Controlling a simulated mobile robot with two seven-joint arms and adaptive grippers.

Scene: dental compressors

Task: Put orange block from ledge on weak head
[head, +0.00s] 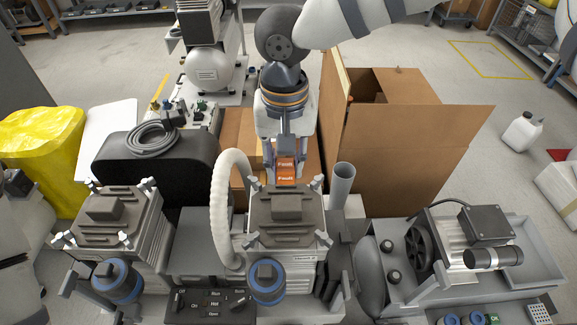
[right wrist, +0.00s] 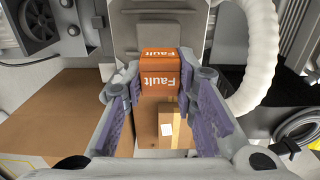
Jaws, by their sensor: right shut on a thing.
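The orange block (head: 286,172) carries a "Fault" label. My right gripper (head: 286,158) is shut on it and holds it at the back edge of the middle compressor head (head: 288,205). In the right wrist view the block (right wrist: 161,70) sits between the purple-padded fingertips of the gripper (right wrist: 161,78). I cannot tell whether the block touches the head. A second, similar head (head: 108,212) stands to the left. No marking I can read tells which head is weak. My left gripper is not in view.
A ribbed white hose (head: 218,215) rises just left of the middle head, and a grey pipe (head: 342,182) stands to its right. An open cardboard box (head: 410,150) is behind on the right. A control panel (head: 210,298) lies in front, between the heads.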

